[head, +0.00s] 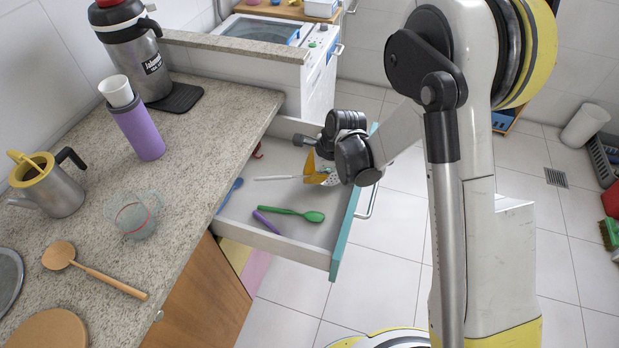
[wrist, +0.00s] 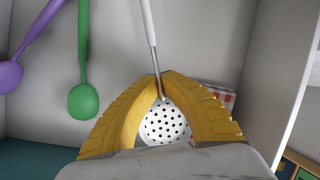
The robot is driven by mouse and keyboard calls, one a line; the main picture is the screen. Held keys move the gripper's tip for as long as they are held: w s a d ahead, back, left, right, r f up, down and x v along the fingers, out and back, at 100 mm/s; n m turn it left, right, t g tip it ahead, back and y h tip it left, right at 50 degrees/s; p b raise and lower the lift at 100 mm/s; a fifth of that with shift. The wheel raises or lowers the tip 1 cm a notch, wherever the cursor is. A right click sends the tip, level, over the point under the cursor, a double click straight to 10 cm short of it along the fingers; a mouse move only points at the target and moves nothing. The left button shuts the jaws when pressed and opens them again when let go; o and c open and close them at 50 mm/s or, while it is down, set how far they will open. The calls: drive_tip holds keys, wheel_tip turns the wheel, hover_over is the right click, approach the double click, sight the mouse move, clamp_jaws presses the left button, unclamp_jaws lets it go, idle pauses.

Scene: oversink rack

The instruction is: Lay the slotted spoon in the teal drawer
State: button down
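The teal drawer (head: 340,243) is pulled out from under the counter. The slotted spoon (head: 276,178) has a pale handle and a white perforated head, and it shows in the wrist view (wrist: 165,124). My gripper (head: 311,166) is low over the far part of the drawer. Its yellow fingers close around the spoon's neck in the wrist view (wrist: 158,76), with the head between them. The handle points left across the drawer in the head view. I cannot tell whether the spoon touches the drawer floor.
In the drawer lie a green spoon (head: 300,213), a purple utensil (head: 266,222) and a blue one (head: 231,193). A red checked item (wrist: 222,97) is near the drawer wall. The counter (head: 195,150) holds a wooden spoon (head: 97,272), glass cup (head: 134,215) and purple flask (head: 139,130).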

drive_tip(key=shift+f+b, duration=0.4)
drive_tip(key=shift+b, duration=0.1)
drive_tip(key=c, duration=1.6)
unclamp_jaws()
drive_tip(key=shift+r, duration=0.1)
drive_tip(key=shift+r+p, duration=0.35)
drive_tip(key=shift+p, duration=0.15)
drive_tip(key=p+v, duration=0.4)
drive_tip(key=v, duration=0.8)
drive_tip(key=shift+s+r+p, duration=0.1)
drive_tip(key=shift+p, duration=0.2)
drive_tip(key=s+d+r+n+t, duration=0.1)
drive_tip(key=s+d+r+n, duration=0.3)
drive_tip(key=r, duration=0.5)
drive_tip(key=s+d+r+n+t+h, duration=0.1)
drive_tip(key=s+d+r+n, duration=0.2)
drive_tip(key=s+d+n, duration=0.1)
drive_tip(key=s+d+r+n+t+h, duration=0.1)
drive_tip(key=s+d+r+n, duration=0.2)
drive_tip(key=s+d+n, duration=0.1)
drive_tip(key=s+d+r+n+t+h, duration=0.1)
drive_tip(key=s+d+r+n+t, duration=0.1)
drive_tip(key=s, duration=0.4)
drive_tip(key=shift+s+d+r+n+h, duration=0.15)
drive_tip(key=shift+d+r+n, duration=0.3)
drive_tip(key=shift+n, duration=0.25)
drive_tip(key=shift+s+d+r+n+h, duration=0.15)
drive_tip(key=shift+d+r+n, duration=0.3)
drive_tip(key=shift+n, duration=0.25)
